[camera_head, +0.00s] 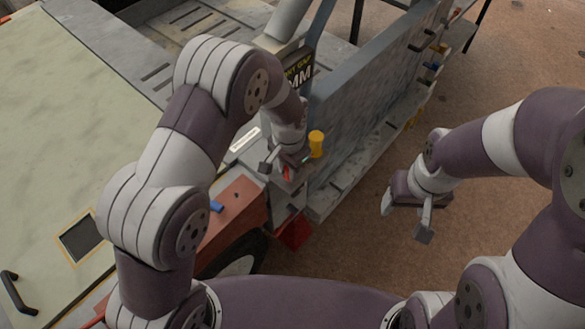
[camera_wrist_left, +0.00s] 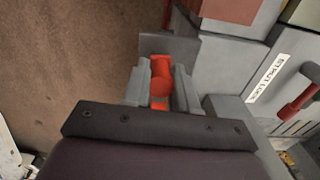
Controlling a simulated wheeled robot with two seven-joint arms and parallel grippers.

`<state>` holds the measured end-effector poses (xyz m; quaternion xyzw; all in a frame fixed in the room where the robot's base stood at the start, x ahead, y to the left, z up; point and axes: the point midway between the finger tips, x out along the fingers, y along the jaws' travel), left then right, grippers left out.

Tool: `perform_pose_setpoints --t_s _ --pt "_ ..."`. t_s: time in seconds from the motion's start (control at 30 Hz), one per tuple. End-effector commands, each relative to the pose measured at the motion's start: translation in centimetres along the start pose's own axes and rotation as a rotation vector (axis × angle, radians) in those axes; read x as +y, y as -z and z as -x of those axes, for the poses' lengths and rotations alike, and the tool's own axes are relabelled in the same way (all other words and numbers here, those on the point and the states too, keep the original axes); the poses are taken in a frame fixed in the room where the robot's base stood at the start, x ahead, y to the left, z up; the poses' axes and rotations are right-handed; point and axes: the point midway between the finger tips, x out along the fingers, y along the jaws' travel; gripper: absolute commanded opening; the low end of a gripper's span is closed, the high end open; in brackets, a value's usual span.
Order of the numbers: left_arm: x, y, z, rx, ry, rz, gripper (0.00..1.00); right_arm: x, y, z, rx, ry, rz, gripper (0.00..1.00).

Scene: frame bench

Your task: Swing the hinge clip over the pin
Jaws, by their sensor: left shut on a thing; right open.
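My left gripper (camera_head: 282,165) is at the corner of the grey bench frame. In the left wrist view its fingers (camera_wrist_left: 161,88) are shut on a red-orange part (camera_wrist_left: 160,78), apparently the hinge clip. Only a small bit of this part (camera_head: 286,173) shows in the head view, the rest being hidden by the gripper. A yellow knob-like post (camera_head: 316,143) stands upright just right of the left gripper. I cannot tell whether it is the pin, and no other pin is clear. My right gripper (camera_head: 406,212) is open and empty, over the brown floor.
A grey upright panel (camera_head: 375,70) runs back from the corner, with small coloured fittings along its right side. A red handle (camera_wrist_left: 298,98) shows in the left wrist view. A blue piece (camera_head: 216,206) lies on a reddish-brown block. The floor (camera_head: 480,80) at right is open.

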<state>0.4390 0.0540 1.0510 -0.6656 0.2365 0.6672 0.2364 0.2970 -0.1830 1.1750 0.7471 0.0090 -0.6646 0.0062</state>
Motion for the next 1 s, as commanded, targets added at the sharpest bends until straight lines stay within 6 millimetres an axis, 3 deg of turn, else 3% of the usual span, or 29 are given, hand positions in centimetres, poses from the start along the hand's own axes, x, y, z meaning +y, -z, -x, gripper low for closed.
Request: perform_pose_setpoints --t_s 0.67,0.7,0.77,1.0 --pt "-0.42 0.16 0.29 0.006 0.003 -0.064 0.0 0.0 -0.01 -0.04 0.0 0.0 0.0 0.65" --pt "-0.42 0.16 0.28 0.006 0.003 -0.064 0.3 0.0 -0.01 -0.04 0.0 0.0 0.0 0.65" --pt "-0.41 0.15 0.27 0.006 0.002 -0.064 0.5 0.0 -0.01 -0.05 0.0 0.0 0.0 0.65" --pt "-0.36 0.05 0.12 0.002 0.001 -0.064 0.53 0.0 -0.01 -0.08 0.0 0.0 0.0 0.65"
